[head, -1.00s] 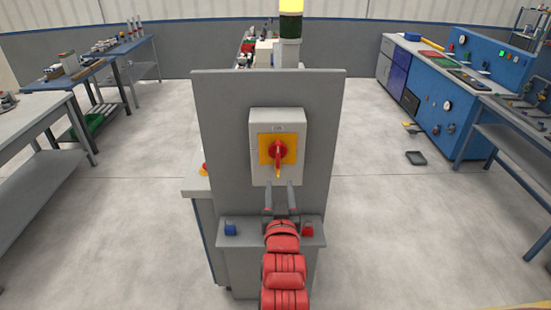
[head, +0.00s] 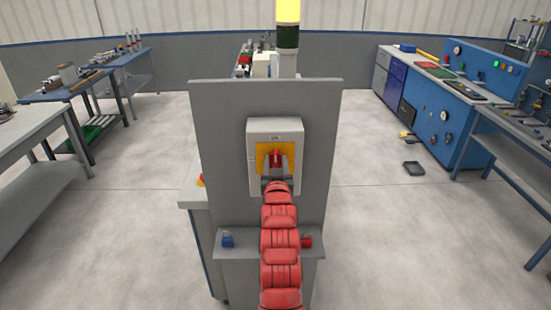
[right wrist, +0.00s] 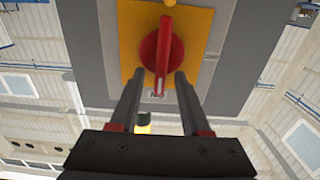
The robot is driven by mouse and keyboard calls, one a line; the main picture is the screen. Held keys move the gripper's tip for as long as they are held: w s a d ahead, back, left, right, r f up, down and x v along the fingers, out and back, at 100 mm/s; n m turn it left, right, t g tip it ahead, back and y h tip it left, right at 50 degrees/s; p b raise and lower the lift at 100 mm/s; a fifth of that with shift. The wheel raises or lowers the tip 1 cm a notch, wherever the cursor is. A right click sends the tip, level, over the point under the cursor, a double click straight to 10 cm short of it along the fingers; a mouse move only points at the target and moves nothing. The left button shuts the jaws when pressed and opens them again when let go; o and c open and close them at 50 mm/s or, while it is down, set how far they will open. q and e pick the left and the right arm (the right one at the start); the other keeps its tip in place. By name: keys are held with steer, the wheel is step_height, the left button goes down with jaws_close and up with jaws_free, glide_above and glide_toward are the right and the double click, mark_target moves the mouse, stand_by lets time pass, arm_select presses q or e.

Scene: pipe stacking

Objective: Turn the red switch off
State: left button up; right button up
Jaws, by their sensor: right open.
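The red switch (head: 276,154) sits on a yellow plate on the front of a light grey box (head: 258,129), fixed to a grey upright panel (head: 220,150). My right gripper (head: 277,166) is at the lower part of the switch, its fingers open. In the right wrist view, the red handle (right wrist: 162,45) runs up and down the picture on its yellow plate (right wrist: 200,20). The tips of my right gripper (right wrist: 158,76) lie on either side of the handle's near end, with a visible gap on each side. My left gripper is not in view.
A ledge (head: 240,247) below the box carries a blue padlock-like item (head: 228,241) and a red one (head: 307,242). A signal tower (head: 288,35) rises behind the panel. Benches stand left and right; open floor (head: 130,220) lies between.

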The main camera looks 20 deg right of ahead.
steer(key=shift+w, duration=0.25)
steer(key=shift+c, duration=0.4)
jaws_close()
